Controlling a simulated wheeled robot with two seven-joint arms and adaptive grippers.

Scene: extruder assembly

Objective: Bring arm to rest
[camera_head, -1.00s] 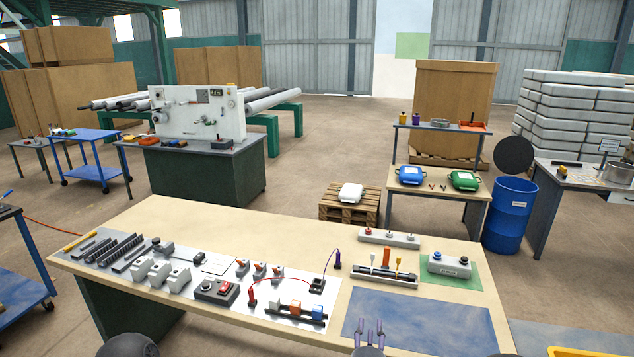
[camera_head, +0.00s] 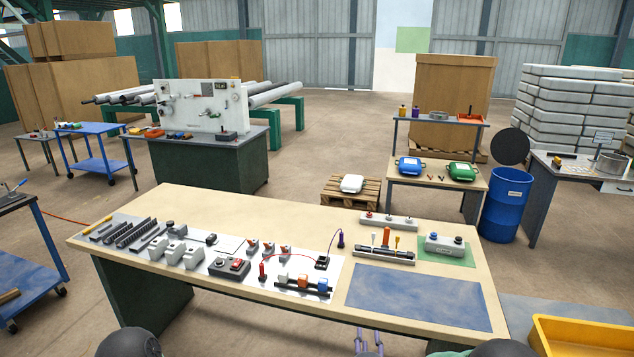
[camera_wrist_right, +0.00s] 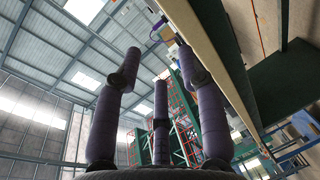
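My right gripper (camera_head: 368,336) shows low in the head view, just below the front edge of the workbench (camera_head: 340,204). In the right wrist view its purple-grey fingers (camera_wrist_right: 158,62) point up and stand apart with nothing between them. Dark rounded parts of my arms show along the bottom edge of the head view. My left gripper is not in view.
A yellow bin (camera_head: 580,338) is at the lower right.

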